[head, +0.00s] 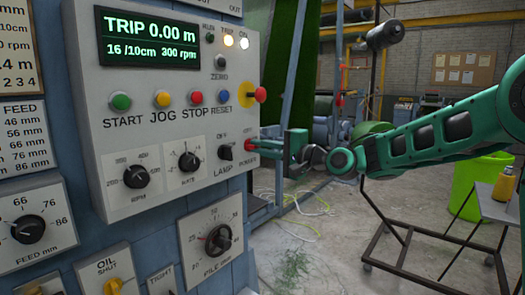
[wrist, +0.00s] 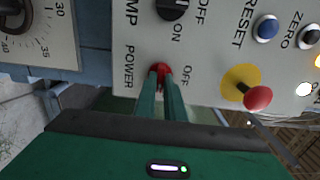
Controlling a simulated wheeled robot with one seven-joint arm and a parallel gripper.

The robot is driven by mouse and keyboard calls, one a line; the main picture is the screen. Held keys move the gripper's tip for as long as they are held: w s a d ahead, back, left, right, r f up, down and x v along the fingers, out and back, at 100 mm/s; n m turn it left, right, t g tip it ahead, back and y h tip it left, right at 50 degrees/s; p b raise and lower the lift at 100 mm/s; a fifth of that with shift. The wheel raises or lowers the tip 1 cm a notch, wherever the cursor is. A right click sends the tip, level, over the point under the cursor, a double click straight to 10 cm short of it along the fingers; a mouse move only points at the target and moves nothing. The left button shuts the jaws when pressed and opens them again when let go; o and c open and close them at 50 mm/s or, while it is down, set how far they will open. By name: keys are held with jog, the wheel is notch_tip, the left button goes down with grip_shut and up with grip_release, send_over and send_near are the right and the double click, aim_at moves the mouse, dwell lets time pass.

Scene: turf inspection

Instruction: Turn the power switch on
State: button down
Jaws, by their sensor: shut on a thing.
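The red power switch (wrist: 161,70) is a small rotary knob on the lower right corner of the pale control panel, with POWER and OFF printed beside it in the wrist view. My gripper (wrist: 160,84) is shut on it, one green finger on each side. In the head view my gripper (head: 262,146) reaches the panel's right edge from the right, and a little red of the power switch (head: 249,143) shows at its tips. The fingers hide most of the knob, so I cannot tell which way it points.
The black lamp switch (head: 225,152) sits just left of the power switch. A red mushroom button on a yellow disc (head: 260,94) sticks out above it. The display (head: 150,37) is lit. Open floor with loose cables (head: 305,210) lies right of the machine.

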jog(key=shift+w+d+f, duration=0.1)
jog(key=shift+w+d, duration=0.05)
jog(key=c, duration=1.8)
grip_release()
jog(key=shift+c, duration=0.2)
jog(key=v, duration=1)
jog(key=shift+s+d, duration=0.25)
jog(key=shift+f, duration=0.1)
